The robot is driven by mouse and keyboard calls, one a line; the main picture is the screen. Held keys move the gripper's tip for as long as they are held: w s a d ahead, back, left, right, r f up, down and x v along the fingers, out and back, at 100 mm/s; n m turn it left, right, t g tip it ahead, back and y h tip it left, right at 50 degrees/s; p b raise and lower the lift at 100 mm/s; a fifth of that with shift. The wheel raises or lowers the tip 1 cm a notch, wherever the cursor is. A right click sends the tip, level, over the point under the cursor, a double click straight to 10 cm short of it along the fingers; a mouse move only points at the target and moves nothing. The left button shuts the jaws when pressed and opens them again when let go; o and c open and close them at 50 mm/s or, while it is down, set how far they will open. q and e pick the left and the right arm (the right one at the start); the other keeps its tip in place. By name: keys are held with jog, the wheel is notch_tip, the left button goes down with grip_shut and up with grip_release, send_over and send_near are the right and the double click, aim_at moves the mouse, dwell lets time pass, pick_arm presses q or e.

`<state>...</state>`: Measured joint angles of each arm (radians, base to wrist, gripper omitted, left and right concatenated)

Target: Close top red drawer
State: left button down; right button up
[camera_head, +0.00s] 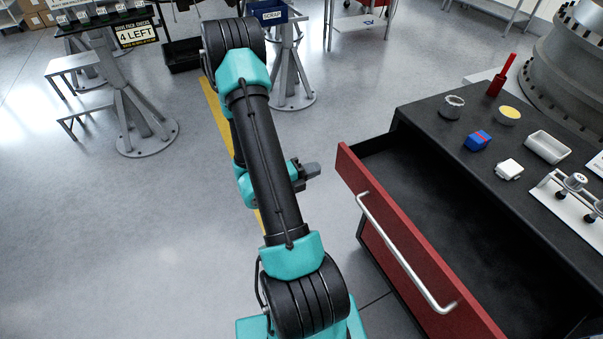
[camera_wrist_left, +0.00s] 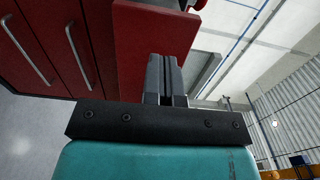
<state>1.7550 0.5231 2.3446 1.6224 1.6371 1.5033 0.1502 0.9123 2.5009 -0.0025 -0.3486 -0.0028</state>
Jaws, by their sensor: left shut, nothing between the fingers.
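The top red drawer (camera_head: 400,246) is pulled far out of the dark cabinet in the head view. Its black inside looks empty, and a silver bar handle (camera_head: 392,255) runs along its red front. My left gripper (camera_head: 313,170) is shut and empty, to the left of the drawer front's far end and apart from it in the head view. In the left wrist view the shut fingers (camera_wrist_left: 165,78) show against the red panel of the drawer (camera_wrist_left: 150,40); I cannot tell whether they touch it. My right gripper is in neither view.
The dark cabinet top (camera_head: 440,118) carries a blue box (camera_head: 477,140), a red-handled item (camera_head: 502,75), a yellow-topped round dish (camera_head: 507,115), a white tray (camera_head: 547,146) and other parts. Lower red drawers with handles (camera_wrist_left: 85,55) look shut. Open floor (camera_head: 100,230) lies to the left.

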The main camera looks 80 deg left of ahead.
aim_at(339, 160)
pick_arm(q)
jog(key=x, duration=0.6)
jog(key=shift+w+a, duration=0.1)
jog(key=shift+w, duration=0.15)
jog(key=shift+w+a, duration=0.1)
